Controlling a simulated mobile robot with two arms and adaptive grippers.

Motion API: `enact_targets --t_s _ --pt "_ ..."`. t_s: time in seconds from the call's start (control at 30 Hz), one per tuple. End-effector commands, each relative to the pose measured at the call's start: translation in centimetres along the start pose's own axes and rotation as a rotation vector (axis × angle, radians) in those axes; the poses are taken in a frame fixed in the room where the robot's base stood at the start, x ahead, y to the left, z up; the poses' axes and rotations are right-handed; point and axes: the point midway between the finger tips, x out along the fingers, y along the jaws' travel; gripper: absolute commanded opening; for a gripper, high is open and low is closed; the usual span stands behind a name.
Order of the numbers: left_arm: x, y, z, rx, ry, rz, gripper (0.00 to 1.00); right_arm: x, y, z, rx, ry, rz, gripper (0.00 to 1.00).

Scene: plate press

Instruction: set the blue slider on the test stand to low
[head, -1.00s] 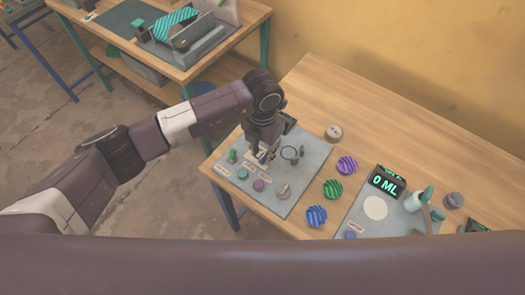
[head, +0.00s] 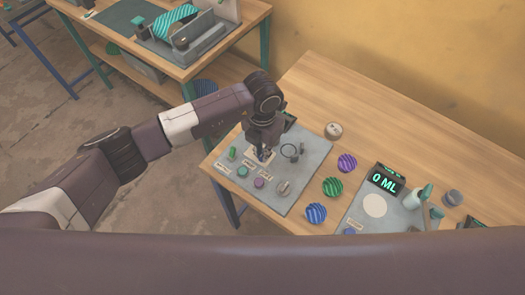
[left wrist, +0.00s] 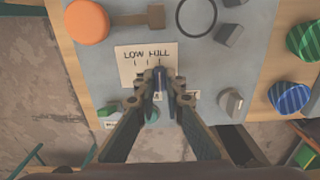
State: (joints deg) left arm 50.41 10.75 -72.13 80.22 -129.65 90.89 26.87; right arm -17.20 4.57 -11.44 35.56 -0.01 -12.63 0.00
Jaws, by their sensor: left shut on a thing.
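The test stand (head: 299,192) is a grey panel on the wooden bench, with controls and small labels. In the left wrist view its pale card (left wrist: 128,58) reads LOW on the left and FULL on the right, with short marks beneath. The blue slider (left wrist: 159,79) stands between my left fingertips, at the FULL side of the card. My left gripper (left wrist: 162,90) is shut on it; in the head view the gripper (head: 263,155) reaches down to the panel and mostly hides the slider. My right gripper is not in view.
An orange knob (left wrist: 87,21) and a black ring (left wrist: 196,16) sit close to the card. A teal button (head: 242,172), purple button (head: 258,183) and grey knob (head: 283,188) lie nearer the front. Striped discs and a 0 ML display (head: 386,179) are to the right.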

Motion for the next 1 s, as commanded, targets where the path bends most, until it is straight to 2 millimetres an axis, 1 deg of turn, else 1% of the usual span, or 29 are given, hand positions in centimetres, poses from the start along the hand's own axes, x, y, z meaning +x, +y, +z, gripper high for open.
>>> enact_targets --t_s 0.07,0.13,0.33,0.6,0.63,0.8,1.0 --pt "0.0 0.3 0.0 -0.001 -0.001 0.001 0.0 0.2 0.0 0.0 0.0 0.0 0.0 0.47" --pt "0.2 0.9 0.1 -0.002 -0.001 0.002 0.0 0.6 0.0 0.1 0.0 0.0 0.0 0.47" --pt "0.2 3.7 0.1 -0.002 -0.002 0.003 0.0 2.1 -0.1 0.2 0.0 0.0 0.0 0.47" --pt "-0.1 4.1 0.0 -0.002 -0.001 0.005 0.0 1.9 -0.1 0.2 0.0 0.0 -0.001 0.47" --pt "-0.1 4.1 0.0 -0.002 -0.001 0.005 0.11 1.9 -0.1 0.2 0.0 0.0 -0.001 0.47" --pt "-0.1 4.0 0.0 -0.002 -0.001 0.004 0.28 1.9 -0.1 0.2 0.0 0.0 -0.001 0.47" --pt "0.0 3.9 0.0 -0.001 -0.001 0.002 0.28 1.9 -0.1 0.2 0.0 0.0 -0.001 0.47"
